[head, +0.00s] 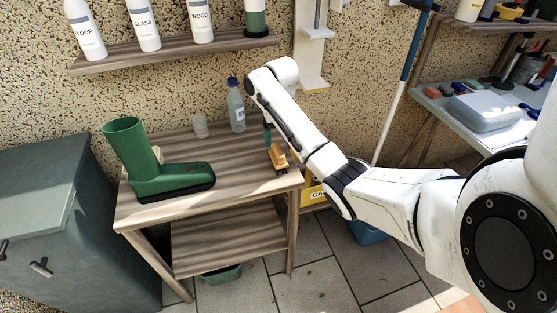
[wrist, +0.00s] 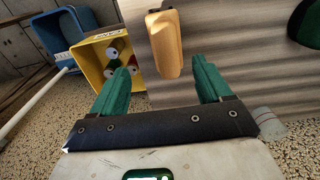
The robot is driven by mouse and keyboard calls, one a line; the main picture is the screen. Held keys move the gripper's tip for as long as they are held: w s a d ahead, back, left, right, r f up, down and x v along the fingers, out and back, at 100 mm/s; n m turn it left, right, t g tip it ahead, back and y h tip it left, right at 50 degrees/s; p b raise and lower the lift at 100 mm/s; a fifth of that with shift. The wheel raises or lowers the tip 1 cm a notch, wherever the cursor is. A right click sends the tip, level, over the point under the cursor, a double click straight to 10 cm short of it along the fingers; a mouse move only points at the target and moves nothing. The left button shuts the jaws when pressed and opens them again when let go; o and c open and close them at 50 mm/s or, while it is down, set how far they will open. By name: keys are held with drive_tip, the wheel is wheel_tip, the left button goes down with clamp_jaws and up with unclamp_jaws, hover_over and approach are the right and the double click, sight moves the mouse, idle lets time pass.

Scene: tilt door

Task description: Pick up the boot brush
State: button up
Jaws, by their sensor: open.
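The boot brush (head: 277,157) has a yellow-brown wooden body and dark bristles and stands near the right edge of the wooden table (head: 236,147). In the wrist view the brush (wrist: 166,45) shows as a wooden block just beyond and between my fingertips. My gripper (wrist: 161,68) is open, with a green finger on each side and nothing between them. In the head view my gripper (head: 268,135) points down just above the brush. I cannot tell whether a finger touches it.
A green boot (head: 150,165) stands on the table's left side. A clear bottle (head: 236,108) and a cup (head: 200,126) stand at the back. A yellow crate (wrist: 107,60) and blue bin (wrist: 62,32) sit below the table edge. A shelf (head: 175,50) with bottles hangs above.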

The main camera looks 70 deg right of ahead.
sight(280, 147)
wheel_tip(280, 147, down, 3)
drive_tip(key=shift+w+a+f+p, duration=0.1)
drive_tip(key=shift+a+f+p, duration=0.05)
drive_tip(key=shift+f, duration=0.75)
drive_tip(key=shift+w+a+f+p, duration=0.1)
drive_tip(key=shift+a+f+p, duration=0.1)
drive_tip(key=shift+f, duration=0.65)
drive_tip(key=shift+a+f+p, duration=0.1)
drive_tip(key=shift+a+f, duration=0.05)
drive_tip(key=shift+f, duration=0.75)
drive_tip(key=c, duration=1.1)
drive_tip(key=shift+r, duration=0.1)
